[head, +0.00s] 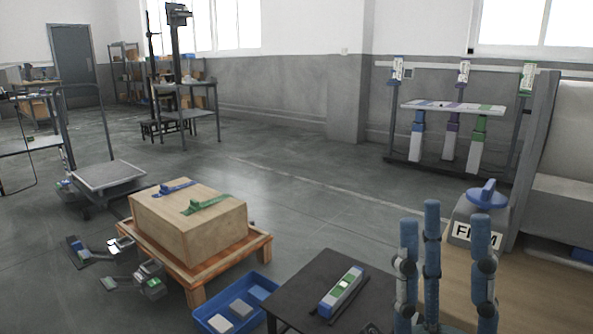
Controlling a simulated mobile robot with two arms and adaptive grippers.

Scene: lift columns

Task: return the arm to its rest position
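My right gripper (443,235) shows at the lower right, with its blue fingers pointing straight up. The fingers stand apart, and I see nothing held between them. Its base is cut off by the bottom edge of the head view. It is in front of a tan surface (532,290) and overlaps the view of a grey block with a lettered label (474,234) and a blue knob on top. My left gripper is not in view.
A black table (290,292) left of the gripper carries a white and green column (341,291). Beyond are a blue bin (208,322), a wooden box (170,222) on a pallet, and a rack (452,106) with hanging columns. The middle floor is clear.

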